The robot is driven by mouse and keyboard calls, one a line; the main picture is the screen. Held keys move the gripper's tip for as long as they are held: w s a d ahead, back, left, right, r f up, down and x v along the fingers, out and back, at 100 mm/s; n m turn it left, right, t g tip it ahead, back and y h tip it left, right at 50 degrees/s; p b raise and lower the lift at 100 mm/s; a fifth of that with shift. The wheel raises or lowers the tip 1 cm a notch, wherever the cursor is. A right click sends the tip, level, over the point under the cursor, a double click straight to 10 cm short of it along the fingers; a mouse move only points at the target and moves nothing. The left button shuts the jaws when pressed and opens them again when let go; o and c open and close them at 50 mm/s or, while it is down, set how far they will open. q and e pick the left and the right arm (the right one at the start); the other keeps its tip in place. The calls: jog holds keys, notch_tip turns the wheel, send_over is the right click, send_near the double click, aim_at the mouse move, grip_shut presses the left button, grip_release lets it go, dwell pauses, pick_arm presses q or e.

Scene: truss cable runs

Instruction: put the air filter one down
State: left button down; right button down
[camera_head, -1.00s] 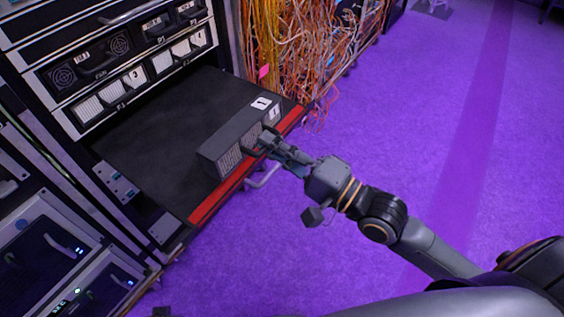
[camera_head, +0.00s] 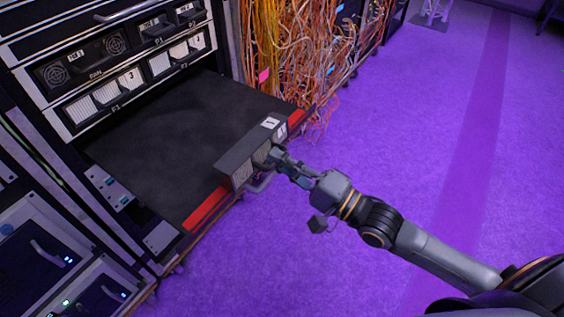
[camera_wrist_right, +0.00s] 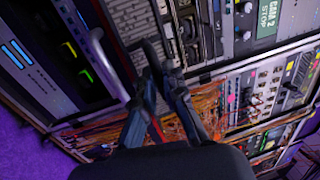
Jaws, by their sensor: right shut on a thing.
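Air filter one is a dark grey box (camera_head: 241,157) with white "1" labels and a mesh face. In the head view it lies across the red front edge (camera_head: 206,208) of the black pull-out shelf (camera_head: 165,135), partly outside it. I cannot tell whether it touches the shelf. My right gripper (camera_head: 276,156) is shut on the filter's handle from the front. In the right wrist view the gripper (camera_wrist_right: 160,75) points at the filter's mesh face (camera_wrist_right: 128,22), which is partly cut off. My left gripper is not in view.
The shelf behind the filter is bare. Above it is a rack with fan and filter modules (camera_head: 105,95). A light bar handle (camera_head: 262,183) sits below the shelf's front edge. Orange and white cables (camera_head: 290,50) hang at the back right.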

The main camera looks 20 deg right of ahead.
jog(key=c, duration=1.4)
grip_release()
jog(key=shift+c, duration=0.2)
